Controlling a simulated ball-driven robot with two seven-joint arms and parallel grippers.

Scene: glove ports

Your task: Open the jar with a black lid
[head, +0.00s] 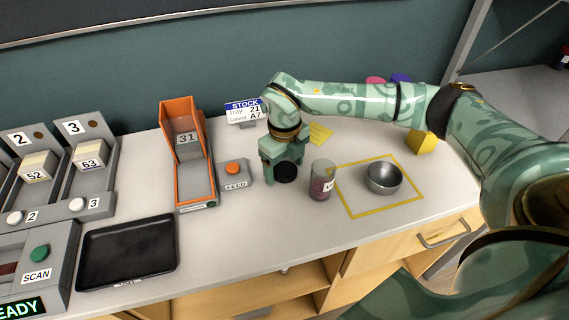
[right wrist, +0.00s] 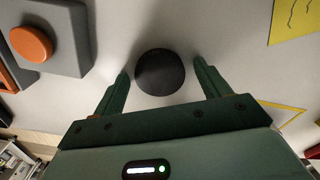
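A clear jar (head: 320,182) with dark reddish contents and a white label stands upright on the counter, with no black lid visible on top. A round black lid (head: 286,173) appears to lie on the counter to the jar's left. My right gripper (head: 285,178) points down over the lid. In the right wrist view the lid (right wrist: 160,72) sits between the fingertips of my open gripper (right wrist: 162,72), with a gap on each side. The jar is not visible in the wrist view. My left gripper is out of view.
A metal bowl (head: 383,178) stands inside a yellow taped square, right of the jar. A feed button (head: 233,170) and an orange chute (head: 183,150) stand left of my gripper. A black tray (head: 128,252) lies further left. A yellow block (head: 421,143) is at the back right.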

